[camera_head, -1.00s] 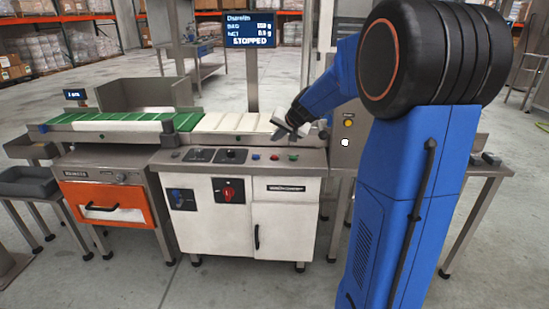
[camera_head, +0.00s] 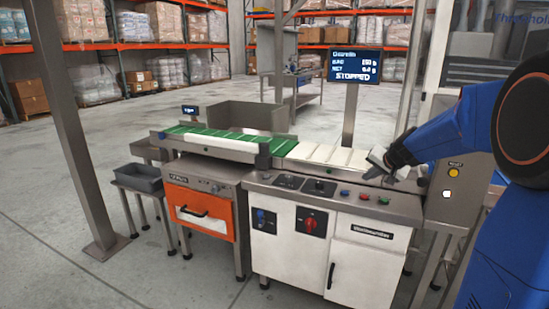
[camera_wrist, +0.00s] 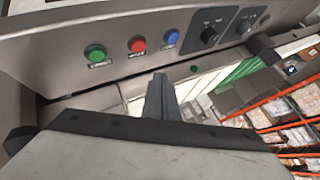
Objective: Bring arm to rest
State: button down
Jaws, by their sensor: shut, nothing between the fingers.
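My gripper (camera_head: 378,162) is at the right end of the weigher's pale belt (camera_head: 330,155), above and behind the row of buttons. In the wrist view its fingers (camera_wrist: 158,88) are together with nothing between them. My blue arm reaches in from the right edge of the head view. The green button (camera_wrist: 95,54), red button (camera_wrist: 137,43) and blue button (camera_wrist: 170,38) sit on the steel panel in front of the fingers, apart from them.
The screen (camera_head: 355,65) reads STOPPED. A green-and-white belt (camera_head: 205,139) runs left of the weigher, above an orange drawer (camera_head: 200,210). A grey tray (camera_head: 140,178) stands further left, near a steel post (camera_head: 75,140). The floor at front left is clear.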

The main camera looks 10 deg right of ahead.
jog(key=s+a+r+n+g+y, duration=0.1)
jog(key=s+a+n, duration=0.1)
jog(key=s+a, duration=0.7)
jog(key=s+a+r+n+g, duration=0.1)
jog(key=s+a+n, duration=0.35)
jog(key=s, duration=0.75)
jog(key=s+a+f+g+h, duration=0.1)
jog(key=s+f, duration=0.2)
jog(key=s, duration=0.8)
jog(key=s+a+f+n+g, duration=0.1)
jog(key=s+f, duration=0.2)
jog(key=s, duration=0.8)
jog(key=shift+a+f+h, duration=0.3)
jog(key=shift+f+h, duration=0.05)
jog(key=shift+h, duration=0.05)
jog(key=shift+n, duration=0.25)
